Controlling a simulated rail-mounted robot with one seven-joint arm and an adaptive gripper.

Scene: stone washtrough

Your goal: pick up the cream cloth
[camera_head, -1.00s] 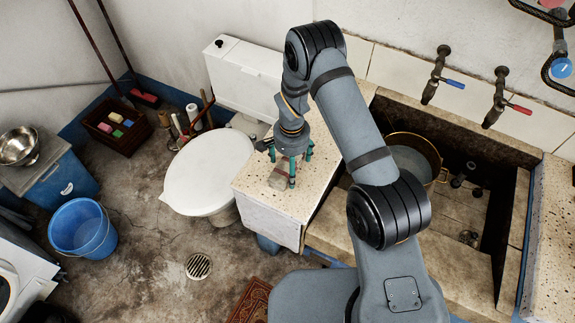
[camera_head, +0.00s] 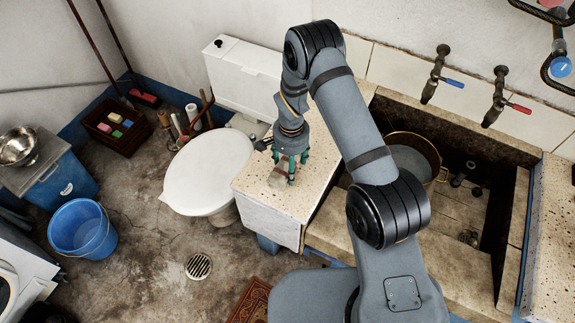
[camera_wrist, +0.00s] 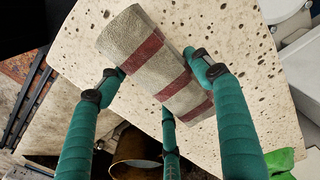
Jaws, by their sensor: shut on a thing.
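The cream cloth (camera_wrist: 135,42) is a roll with dark red stripes, lying slantwise over the speckled stone slab (camera_wrist: 80,45) in the wrist view. In the head view the cloth (camera_head: 278,180) shows small and pale at my gripper, near the slab's left part. My gripper (camera_head: 291,172) points down and its teal fingers are shut on the cloth. In the wrist view the gripper (camera_wrist: 160,82) has fingertips on opposite sides of the roll. I cannot tell whether the cloth is clear of the slab; its underside is hidden.
A white toilet with its lid down (camera_head: 208,170) stands left of the slab. The sunken trough to the right holds a brass-rimmed pot (camera_head: 435,155), below two wall taps (camera_head: 437,75). A blue bucket (camera_head: 82,228) stands on the floor. The slab around the cloth is clear.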

